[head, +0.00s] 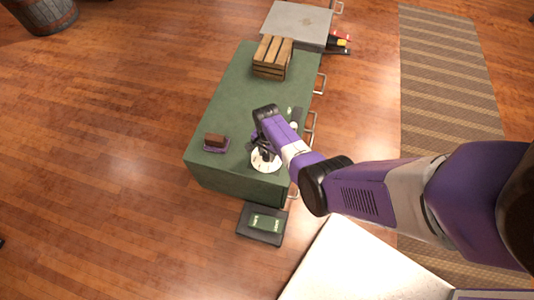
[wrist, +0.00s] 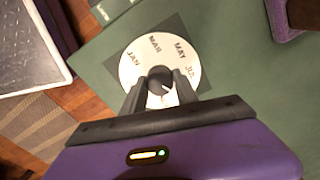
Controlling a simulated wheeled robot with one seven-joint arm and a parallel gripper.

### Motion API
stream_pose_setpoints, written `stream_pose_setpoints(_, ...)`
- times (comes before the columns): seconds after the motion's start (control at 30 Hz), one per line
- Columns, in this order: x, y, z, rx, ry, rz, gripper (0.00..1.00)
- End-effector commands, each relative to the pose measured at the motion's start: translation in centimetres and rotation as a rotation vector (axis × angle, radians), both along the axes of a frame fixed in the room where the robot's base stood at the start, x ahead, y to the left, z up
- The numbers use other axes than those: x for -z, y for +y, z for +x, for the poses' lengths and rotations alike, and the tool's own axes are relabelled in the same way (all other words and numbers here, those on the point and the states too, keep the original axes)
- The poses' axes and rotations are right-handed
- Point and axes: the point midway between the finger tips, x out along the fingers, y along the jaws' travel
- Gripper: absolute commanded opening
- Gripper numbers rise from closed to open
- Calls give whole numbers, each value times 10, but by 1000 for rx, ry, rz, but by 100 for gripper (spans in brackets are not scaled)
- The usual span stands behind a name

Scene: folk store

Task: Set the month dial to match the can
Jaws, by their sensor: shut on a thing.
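The month dial (wrist: 138,68) is a round white disc with dark month names, lying on a dark square plate on the green counter. In the wrist view JAN, MAR, MAY and a partly cut JUL can be read along its far edge. My gripper (wrist: 160,88) is over the dial's middle, its two dark fingers shut on a dark central knob. In the head view the dial (head: 265,160) shows below my gripper (head: 264,147) near the counter's front end. The dial's near part is hidden by my gripper. I cannot make out a pointer mark or a can clearly.
The green counter (head: 232,95) has a wooden crate (head: 268,68) at its far end and a brown block in a purple tray (head: 216,149) to the left. A dark mat with a green label (head: 264,223) lies beyond the near end. The counter's middle is clear.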

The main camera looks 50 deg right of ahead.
Motion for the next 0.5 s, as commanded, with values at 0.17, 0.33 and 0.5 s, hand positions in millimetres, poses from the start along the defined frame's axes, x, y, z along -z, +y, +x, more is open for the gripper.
stream_pose_setpoints(0.17, 1, 1, -1, 56, 4, 2, 0)
stream_pose_setpoints(0.33, 1, 1, -1, 80, 3, 2, 0)
stream_pose_setpoints(0.5, 1, 1, -1, 86, 3, 2, 0)
